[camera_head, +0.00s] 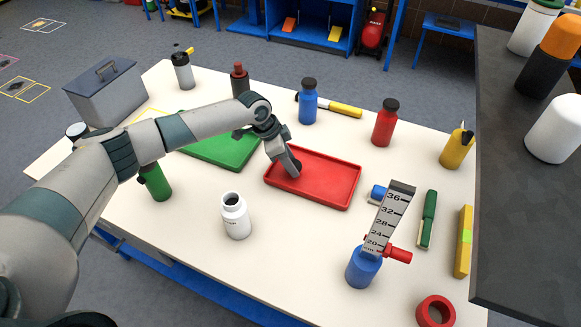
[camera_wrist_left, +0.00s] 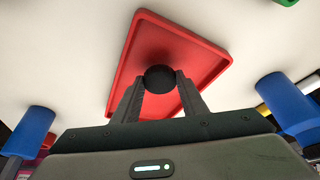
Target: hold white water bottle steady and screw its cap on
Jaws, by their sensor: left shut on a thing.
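The white water bottle (camera_head: 236,218) stands upright on the table, left of centre near the front, with its dark mouth open and no gripper on it. My left gripper (camera_head: 292,164) is over the left part of the red tray (camera_head: 318,203), behind and to the right of the bottle. In the left wrist view its fingers (camera_wrist_left: 160,92) are shut on a round black cap (camera_wrist_left: 160,77), with the red tray (camera_wrist_left: 145,50) beyond it. The cap cannot be made out in the head view. My right gripper is not in view.
A green bottle (camera_head: 156,184), a blue bottle (camera_head: 308,105), a red bottle (camera_head: 385,125) and a blue bottle with a grey scale (camera_head: 364,268) stand around. A green tray (camera_head: 225,152) lies behind. A dark shelf (camera_head: 520,170) borders the right. Table around the white bottle is clear.

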